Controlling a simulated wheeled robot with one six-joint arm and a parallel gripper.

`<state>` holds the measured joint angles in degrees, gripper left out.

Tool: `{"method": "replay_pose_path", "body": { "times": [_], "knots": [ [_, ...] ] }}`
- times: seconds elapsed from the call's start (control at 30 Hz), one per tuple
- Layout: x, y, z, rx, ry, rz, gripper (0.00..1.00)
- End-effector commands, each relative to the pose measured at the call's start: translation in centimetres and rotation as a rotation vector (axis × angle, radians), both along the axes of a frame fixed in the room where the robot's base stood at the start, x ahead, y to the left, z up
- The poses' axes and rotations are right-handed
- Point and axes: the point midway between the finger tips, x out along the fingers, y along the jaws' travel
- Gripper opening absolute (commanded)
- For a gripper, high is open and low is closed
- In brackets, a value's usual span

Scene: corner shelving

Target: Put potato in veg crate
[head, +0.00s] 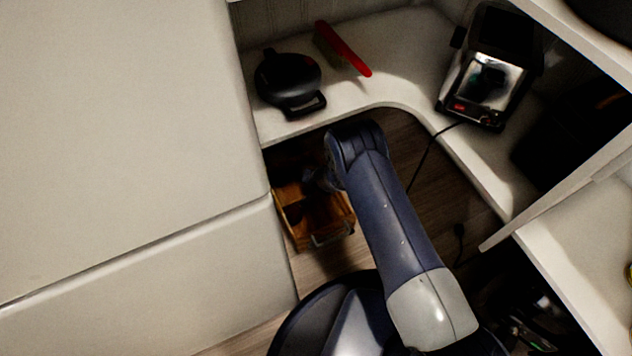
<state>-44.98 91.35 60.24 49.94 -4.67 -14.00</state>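A wooden crate (338,226) with a light metal handle on its near side stands low by the floor, below the curved shelf and beside the white cabinet. Its inside is in shadow, and a dark shape shows there that I cannot identify. No potato can be made out. My arm reaches forward from the bottom of the view and bends down at the shelf edge. My gripper (316,179) is low, over or near the far part of the crate. It is mostly hidden by my arm and shadow, so its fingers and anything between them cannot be seen.
A curved white corner shelf (400,90) holds a black round appliance (288,80), a red-edged item (343,48) and a black and silver machine (484,85) with a cord hanging down. A large white cabinet (120,130) fills the left. Bare wooden floor (440,205) shows right of my arm.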

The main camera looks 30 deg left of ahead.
Motion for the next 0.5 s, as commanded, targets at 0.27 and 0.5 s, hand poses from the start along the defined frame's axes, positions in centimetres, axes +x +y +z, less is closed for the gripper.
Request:
{"method": "replay_pose_path", "body": {
  "times": [0.27, 0.5],
  "knots": [
    [0.1, 0.0, -0.2, 0.001, -0.001, 0.000, 0.16],
    [0.0, -0.1, -1.1, -0.001, 0.001, 0.000, 0.16]
  ]
}}
